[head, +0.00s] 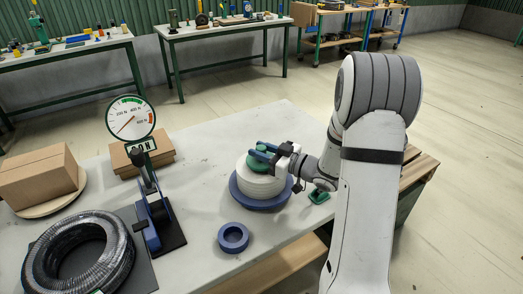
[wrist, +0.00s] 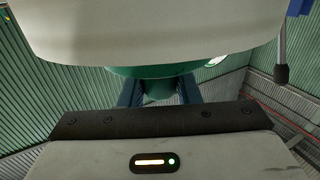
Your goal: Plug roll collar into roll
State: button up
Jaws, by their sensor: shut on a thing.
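The roll (head: 262,185) is a white, thick round body lying flat on a blue round base (head: 240,199) on the table. The green collar (head: 258,162) is at the top of the roll, over its middle. My gripper (head: 262,151) has its blue fingers shut on the collar, reaching in from the right. In the wrist view the collar (wrist: 150,71) shows between the two fingers (wrist: 160,90), against the pale roll (wrist: 150,30), which fills the top. How deep the collar sits in the roll is hidden.
A blue ring (head: 233,238) lies in front of the roll. A press stand (head: 157,220) with a dial gauge (head: 131,118) stands left, beside a black hose coil (head: 78,255). Cardboard boxes (head: 40,175) are at far left. A small green item (head: 319,197) lies near the right edge.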

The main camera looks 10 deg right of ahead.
jog(key=shift+f+b, duration=0.55)
jog(key=shift+f, duration=0.15)
jog(key=o, duration=1.2)
jog(key=shift+o, duration=0.4)
jog(key=shift+o, duration=0.9)
jog(key=shift+s+d, duration=0.1)
jog(key=shift+v, duration=2.1)
jog(key=shift+s, duration=0.1)
